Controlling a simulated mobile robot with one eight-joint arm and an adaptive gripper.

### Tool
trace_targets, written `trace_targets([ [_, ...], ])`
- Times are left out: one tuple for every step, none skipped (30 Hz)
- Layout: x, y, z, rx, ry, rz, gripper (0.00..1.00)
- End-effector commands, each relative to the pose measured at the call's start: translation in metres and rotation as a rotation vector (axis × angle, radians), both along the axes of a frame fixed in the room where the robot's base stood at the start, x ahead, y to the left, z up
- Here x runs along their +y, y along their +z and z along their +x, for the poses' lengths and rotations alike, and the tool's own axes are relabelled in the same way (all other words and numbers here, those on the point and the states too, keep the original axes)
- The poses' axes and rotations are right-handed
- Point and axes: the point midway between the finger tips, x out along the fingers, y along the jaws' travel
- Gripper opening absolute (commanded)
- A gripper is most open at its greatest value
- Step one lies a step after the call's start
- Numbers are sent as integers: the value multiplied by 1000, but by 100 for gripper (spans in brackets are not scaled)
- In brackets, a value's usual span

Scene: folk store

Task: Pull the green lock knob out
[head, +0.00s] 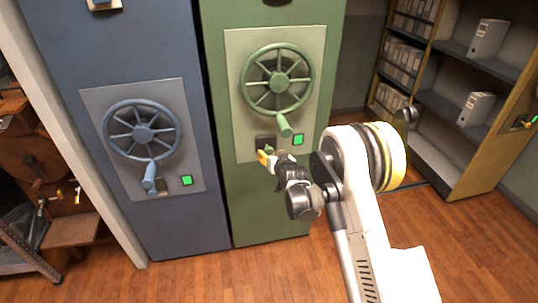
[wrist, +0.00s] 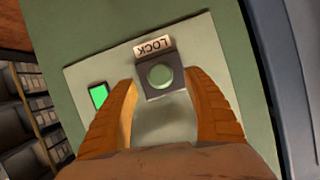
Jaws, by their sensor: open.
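The green lock knob (wrist: 160,76) is round and sits on a dark square base (wrist: 172,92) under a LOCK label (wrist: 154,46) in the wrist view. In the head view the dark lock base (head: 265,142) is on the green cabinet's panel, below the wheel; my gripper partly hides that area. My gripper (wrist: 163,85) is open, its two orange fingers on either side of the knob and base. I cannot tell whether a finger touches them. In the head view my gripper (head: 266,157) is close to the panel.
The green wheel (head: 277,79) and its handle (head: 283,125) are just above my gripper. A lit green square (head: 298,140) is to the right of the lock. A blue cabinet (head: 142,60) with its own wheel (head: 142,131) stands left. Shelves (head: 450,95) stand right. Wood floor (head: 190,277) is clear in front.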

Motion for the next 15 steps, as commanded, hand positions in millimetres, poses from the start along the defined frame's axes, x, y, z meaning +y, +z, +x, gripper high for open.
trace_targets([
  [3,-7,8,0,0,0,59],
  [5,-8,13,0,0,0,59],
  [6,-11,18,0,0,0,59],
  [8,-12,22,0,0,1,59],
  [9,-13,25,0,0,1,59],
  [10,-14,28,0,0,1,59],
  [11,-14,30,0,0,1,59],
  [11,-15,32,0,0,1,59],
  [12,-15,34,0,0,1,59],
  [12,-15,35,0,0,1,59],
  [13,-15,36,0,0,1,59],
  [13,-15,36,0,0,1,59],
  [13,-15,36,0,0,1,59],
  [13,-15,36,0,0,1,59],
  [13,-15,36,0,0,1,59],
])
